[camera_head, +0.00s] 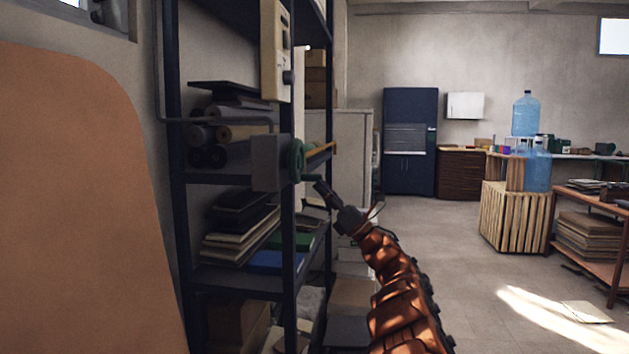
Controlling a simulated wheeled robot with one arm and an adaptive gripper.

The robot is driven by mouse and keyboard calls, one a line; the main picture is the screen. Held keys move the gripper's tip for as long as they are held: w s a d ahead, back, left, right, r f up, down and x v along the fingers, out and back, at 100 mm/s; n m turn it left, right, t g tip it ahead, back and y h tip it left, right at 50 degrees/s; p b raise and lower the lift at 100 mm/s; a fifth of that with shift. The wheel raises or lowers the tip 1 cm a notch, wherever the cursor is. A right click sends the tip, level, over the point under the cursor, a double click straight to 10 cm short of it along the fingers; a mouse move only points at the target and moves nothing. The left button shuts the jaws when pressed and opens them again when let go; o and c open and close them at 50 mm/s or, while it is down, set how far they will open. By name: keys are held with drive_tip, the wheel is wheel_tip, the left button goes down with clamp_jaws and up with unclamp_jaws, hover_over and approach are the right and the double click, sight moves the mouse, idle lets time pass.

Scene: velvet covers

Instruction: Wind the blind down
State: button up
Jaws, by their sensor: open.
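A grey box (269,163) on the shelf's front post carries a green wheel (297,158). A short dark handle (311,178) sticks out low on the wheel's right side. My gripper (348,196) is open just right of and below the wheel. One finger points up and left, its tip close to the handle; I cannot tell whether they touch. The other finger points up and right, away from it. Nothing shows between the fingers. I cannot make out the blind for certain; a window (112,14) is cut off at the top left.
A dark metal shelf (176,200) with rolls, boards and boxes stands close on the left. An orange-brown panel (75,200) fills the left edge. A wooden crate (515,215) stands at the right. The floor (455,245) between is mostly clear.

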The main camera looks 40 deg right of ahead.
sight(315, 178)
drive_tip(key=shift+x, duration=1.9)
drive_tip(key=shift+d+r, duration=0.1)
drive_tip(key=shift+c, duration=0.4)
clamp_jaws()
